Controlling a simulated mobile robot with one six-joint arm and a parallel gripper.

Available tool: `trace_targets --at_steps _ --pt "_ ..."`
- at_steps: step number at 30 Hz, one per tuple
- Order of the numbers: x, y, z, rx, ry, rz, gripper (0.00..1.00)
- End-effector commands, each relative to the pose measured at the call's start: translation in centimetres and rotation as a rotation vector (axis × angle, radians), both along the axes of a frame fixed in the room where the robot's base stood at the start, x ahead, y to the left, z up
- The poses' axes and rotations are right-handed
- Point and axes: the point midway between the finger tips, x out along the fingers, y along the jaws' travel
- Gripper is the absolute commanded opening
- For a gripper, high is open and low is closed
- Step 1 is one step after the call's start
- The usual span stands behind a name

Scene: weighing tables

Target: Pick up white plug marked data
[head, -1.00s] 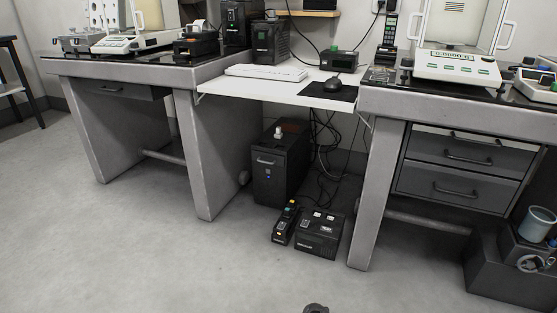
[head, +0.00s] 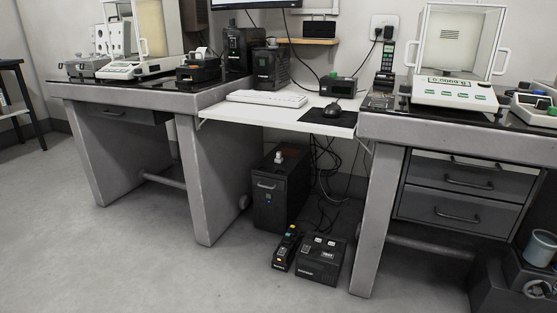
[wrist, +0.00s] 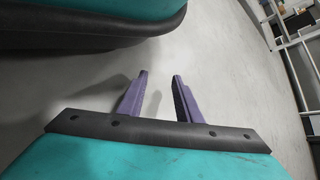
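No marking "data" is readable in any view. A small white object (head: 279,155) stands on top of the black computer case (head: 277,192) under the middle desk; it may be a plug, but it is too small to tell. My gripper (wrist: 160,77) shows in the wrist view with its two purple fingers apart and nothing between them. It points over bare floor, away from the desks. My gripper does not show in the head view.
A black power unit (head: 320,260) and a power strip (head: 287,248) lie on the floor, with loose cables behind. Heavy grey tables (head: 190,98) flank the white desk (head: 270,113). A wall socket (head: 384,22) holds black plugs. The floor in front is clear.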

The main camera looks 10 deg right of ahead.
Motion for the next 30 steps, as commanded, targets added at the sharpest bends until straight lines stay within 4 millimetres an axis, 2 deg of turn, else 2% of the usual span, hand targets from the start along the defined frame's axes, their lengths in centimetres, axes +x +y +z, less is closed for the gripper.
trace_targets --at_steps 5,11,30 --pt "0.0 -0.1 0.7 -0.006 -0.002 0.002 0.31" --pt "-0.1 -0.5 2.5 -0.025 -0.009 0.007 0.31" --pt "-0.4 -2.6 10.7 -0.136 -0.056 0.050 0.31"
